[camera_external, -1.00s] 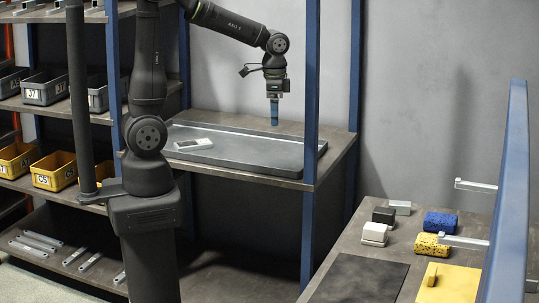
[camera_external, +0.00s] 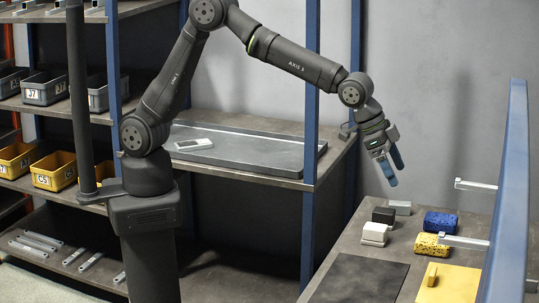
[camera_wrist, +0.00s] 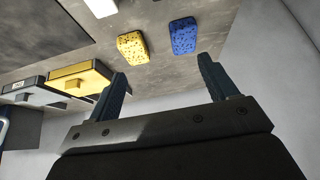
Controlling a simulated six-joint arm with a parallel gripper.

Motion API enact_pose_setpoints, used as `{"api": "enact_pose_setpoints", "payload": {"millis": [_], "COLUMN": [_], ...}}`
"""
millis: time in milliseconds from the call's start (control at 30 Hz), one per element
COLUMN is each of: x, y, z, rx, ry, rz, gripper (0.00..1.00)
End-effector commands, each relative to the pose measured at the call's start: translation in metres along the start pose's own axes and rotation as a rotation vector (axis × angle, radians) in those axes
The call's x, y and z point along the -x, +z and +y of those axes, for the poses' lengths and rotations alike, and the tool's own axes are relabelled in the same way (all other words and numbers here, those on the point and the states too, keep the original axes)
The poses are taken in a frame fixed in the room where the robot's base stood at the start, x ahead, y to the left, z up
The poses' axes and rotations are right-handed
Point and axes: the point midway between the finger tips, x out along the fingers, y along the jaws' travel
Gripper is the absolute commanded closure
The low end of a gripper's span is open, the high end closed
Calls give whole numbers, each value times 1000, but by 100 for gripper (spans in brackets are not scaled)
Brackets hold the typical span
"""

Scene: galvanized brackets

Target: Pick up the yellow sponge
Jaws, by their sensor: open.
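The yellow sponge (camera_external: 430,245) is a speckled block lying on the right table, just in front of a blue sponge (camera_external: 440,222). In the wrist view the yellow sponge (camera_wrist: 132,46) lies beyond my fingertips, left of the blue sponge (camera_wrist: 184,36). My gripper (camera_external: 391,172) is open and empty, with blue fingers pointing down. It hangs above the table's back left part, up and to the left of the yellow sponge and apart from it. In the wrist view my gripper (camera_wrist: 163,68) has its two fingers wide apart with nothing between them.
A black block (camera_external: 383,215), a white block (camera_external: 374,233) and a grey bracket (camera_external: 400,207) stand left of the sponges. A yellow board (camera_external: 450,284) and dark mat (camera_external: 357,279) lie in front. Metal prongs (camera_external: 462,242) and a blue post (camera_external: 508,200) are at right.

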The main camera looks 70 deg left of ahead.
Motion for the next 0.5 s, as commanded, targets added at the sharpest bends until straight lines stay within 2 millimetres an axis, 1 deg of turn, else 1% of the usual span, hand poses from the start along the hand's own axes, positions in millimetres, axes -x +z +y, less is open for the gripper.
{"api": "enact_pose_setpoints", "payload": {"millis": [33,100,200,267,367,500], "x": [-6,-9,-13,-16,-29,-56], "y": [-7,-15,-20,-22,-22,-24], "z": [24,47,64,68,69,70], "rx": [-16,-23,-29,-29,-28,-29], "ry": [17,33,46,48,48,48], "rz": [17,40,56,60,59,57], "gripper": [22,22,22,22,22,22]}}
